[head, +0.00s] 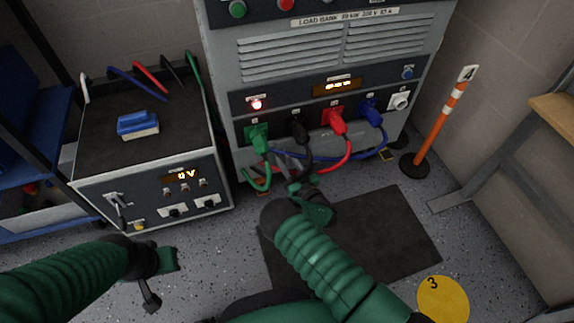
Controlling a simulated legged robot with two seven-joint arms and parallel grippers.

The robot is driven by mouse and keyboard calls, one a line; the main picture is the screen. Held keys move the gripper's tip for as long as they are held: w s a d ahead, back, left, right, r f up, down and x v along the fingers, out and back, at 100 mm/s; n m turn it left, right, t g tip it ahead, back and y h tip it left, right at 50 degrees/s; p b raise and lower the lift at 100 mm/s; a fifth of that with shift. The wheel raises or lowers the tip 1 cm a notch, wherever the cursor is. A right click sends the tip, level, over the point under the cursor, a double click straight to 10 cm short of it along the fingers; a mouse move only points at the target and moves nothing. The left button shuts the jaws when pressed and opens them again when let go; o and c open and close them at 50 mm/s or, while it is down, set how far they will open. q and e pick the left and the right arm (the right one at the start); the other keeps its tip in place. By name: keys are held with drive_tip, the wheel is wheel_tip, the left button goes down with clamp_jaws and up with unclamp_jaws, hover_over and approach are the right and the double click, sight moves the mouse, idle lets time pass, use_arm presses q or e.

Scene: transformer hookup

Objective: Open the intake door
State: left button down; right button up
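The grey load bank (222,75) stands at the back with louvred vents (290,58) on its front. I cannot tell which panel, if any, is the intake door; no panel visibly stands open. My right gripper (306,187) is low in front of the load bank, just below its plugged cables. Its fingers are dark and partly hidden, so whether it is open or whether it touches a cable is unclear. My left gripper (163,278) is over the floor in front of the smaller cabinet, with its fingers apart and nothing between them.
Green (257,138), black, red (337,122) and blue (370,112) plugs sit in the load bank. A smaller cabinet (88,165) reading 0V stands left, with a blue-and-white block (138,125) on top. An orange post (437,125) stands right. A dark mat (390,235) lies in front.

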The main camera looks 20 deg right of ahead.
clamp_jaws()
idle(1.4)
